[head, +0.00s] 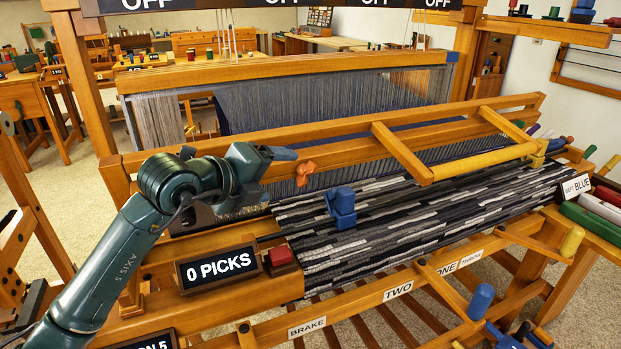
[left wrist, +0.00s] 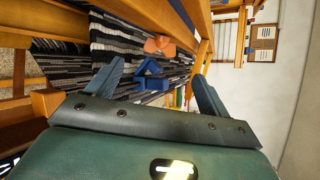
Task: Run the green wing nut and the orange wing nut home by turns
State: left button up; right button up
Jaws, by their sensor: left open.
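The orange wing nut (head: 305,172) is on the front face of the loom's wooden beam. It also shows in the left wrist view (left wrist: 160,46), ahead of and between my fingers. My left gripper (head: 281,154) is up and left of the orange nut in the head view, close to the beam. Its two fingers are spread and empty in the left wrist view (left wrist: 157,69). I cannot make out a green wing nut in either view; my left arm covers the left part of the beam. My right gripper is not in view.
A blue block-like piece (head: 341,205) stands over the striped cloth (head: 400,230), just right of the orange nut. A yellow-rolled wooden frame (head: 485,160) juts out from the beam farther right. The "0 PICKS" sign (head: 219,267) and a red block (head: 281,256) sit below my arm.

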aim_at(305, 175)
pick_arm(q)
jog(key=x, duration=1.1)
jog(key=shift+w+d, duration=0.1)
jog(key=shift+d, duration=0.05)
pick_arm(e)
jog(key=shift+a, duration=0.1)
pick_arm(q)
jog(key=shift+c, duration=0.6)
jog(key=c, duration=0.9)
